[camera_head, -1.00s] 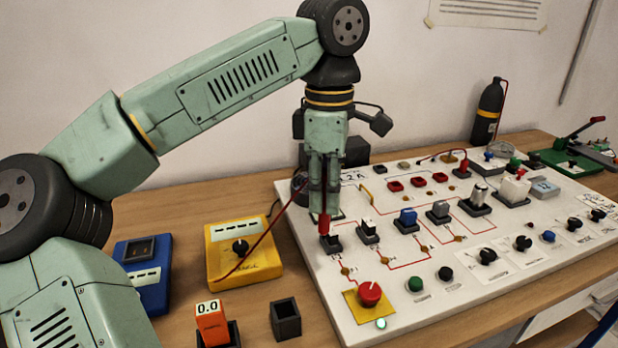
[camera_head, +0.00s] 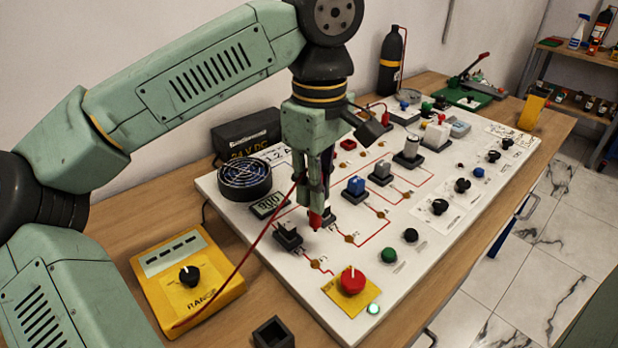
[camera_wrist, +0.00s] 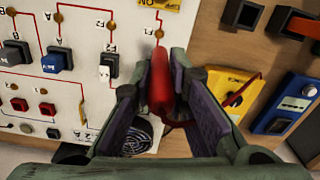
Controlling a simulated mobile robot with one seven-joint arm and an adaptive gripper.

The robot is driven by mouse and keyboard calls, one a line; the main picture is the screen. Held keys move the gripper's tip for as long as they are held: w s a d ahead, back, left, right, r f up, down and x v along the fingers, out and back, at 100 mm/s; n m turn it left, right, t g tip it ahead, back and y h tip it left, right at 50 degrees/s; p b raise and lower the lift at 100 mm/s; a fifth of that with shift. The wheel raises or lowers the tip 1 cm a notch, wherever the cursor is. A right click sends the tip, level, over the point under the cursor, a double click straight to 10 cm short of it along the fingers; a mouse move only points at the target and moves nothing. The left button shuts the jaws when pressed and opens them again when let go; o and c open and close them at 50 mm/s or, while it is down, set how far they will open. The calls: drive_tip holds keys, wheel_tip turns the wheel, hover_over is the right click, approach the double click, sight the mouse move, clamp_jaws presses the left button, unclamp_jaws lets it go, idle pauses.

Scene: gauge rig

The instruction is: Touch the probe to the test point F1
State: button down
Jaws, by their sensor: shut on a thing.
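My gripper (camera_head: 318,190) is shut on the red probe (camera_head: 316,220), which points down over the white panel (camera_head: 398,262). In the wrist view the probe (camera_wrist: 160,85) lies between the fingers, with its tip close below the copper test point labelled F1 (camera_wrist: 159,33) in the picture. In the head view the test point F1 (camera_head: 318,262) shows in front of the probe. I see a gap there; contact cannot be seen. A red lead runs from the probe to the yellow meter (camera_head: 190,280).
Black-based switch blocks (camera_head: 287,237) stand close to the probe. A red button (camera_head: 352,281) on a yellow plate sits at the panel's near corner. A round fan (camera_head: 244,178) and small display (camera_head: 269,205) lie behind. An empty dark holder (camera_head: 272,334) stands on the bench.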

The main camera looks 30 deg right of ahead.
sight(317, 225)
idle(0.5)
drive_tip(key=shift+f+b, duration=2.7)
drive_tip(key=shift+f, duration=1.1)
drive_tip(key=shift+r, duration=0.15)
wheel_tip(317, 225, up, 8)
drive_tip(key=p, duration=0.6)
drive_tip(key=shift+s, duration=0.15)
